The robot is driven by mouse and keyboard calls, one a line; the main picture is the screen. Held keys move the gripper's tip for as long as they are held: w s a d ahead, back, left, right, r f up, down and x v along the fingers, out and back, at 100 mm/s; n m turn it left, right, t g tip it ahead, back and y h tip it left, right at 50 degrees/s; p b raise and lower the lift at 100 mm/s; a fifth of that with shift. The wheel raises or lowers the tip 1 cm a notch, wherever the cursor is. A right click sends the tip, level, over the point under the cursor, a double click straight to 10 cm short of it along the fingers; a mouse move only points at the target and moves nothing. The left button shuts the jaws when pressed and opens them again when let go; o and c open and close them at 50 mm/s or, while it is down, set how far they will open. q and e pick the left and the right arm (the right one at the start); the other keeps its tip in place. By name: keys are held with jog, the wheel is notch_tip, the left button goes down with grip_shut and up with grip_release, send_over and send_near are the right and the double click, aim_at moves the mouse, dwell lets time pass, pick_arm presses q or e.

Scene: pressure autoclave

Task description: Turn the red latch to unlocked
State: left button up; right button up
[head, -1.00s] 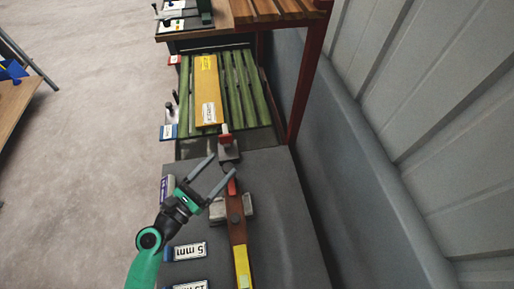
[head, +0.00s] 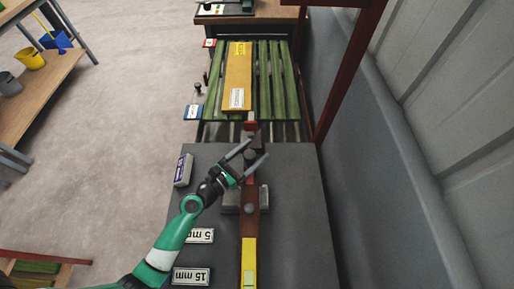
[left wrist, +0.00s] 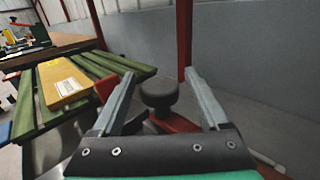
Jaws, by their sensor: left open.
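A long red-brown bar (head: 250,190) with a yellow end (head: 249,262) lies along the dark table top, crossing a grey block. A smaller red piece (head: 250,124) stands at the far end, by a dark mount. I cannot tell for certain which red part is the latch. My left gripper (head: 259,147) is open above the bar's far end. In the left wrist view, a round black knob (left wrist: 159,93) shows between the open fingers, with red metal (left wrist: 180,124) below it. I cannot tell whether the fingers touch it. My right gripper is not in view.
A yellow-orange plank (head: 238,78) lies on green slats (head: 278,85) beyond the table. Labels reading 5 mm (head: 200,236) and 15 mm (head: 191,276) lie on the table's left side. A red post (head: 345,75) and grey wall stand right.

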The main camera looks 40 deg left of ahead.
pick_arm(q)
jog(key=shift+w, duration=1)
grip_shut()
dwell(0.7)
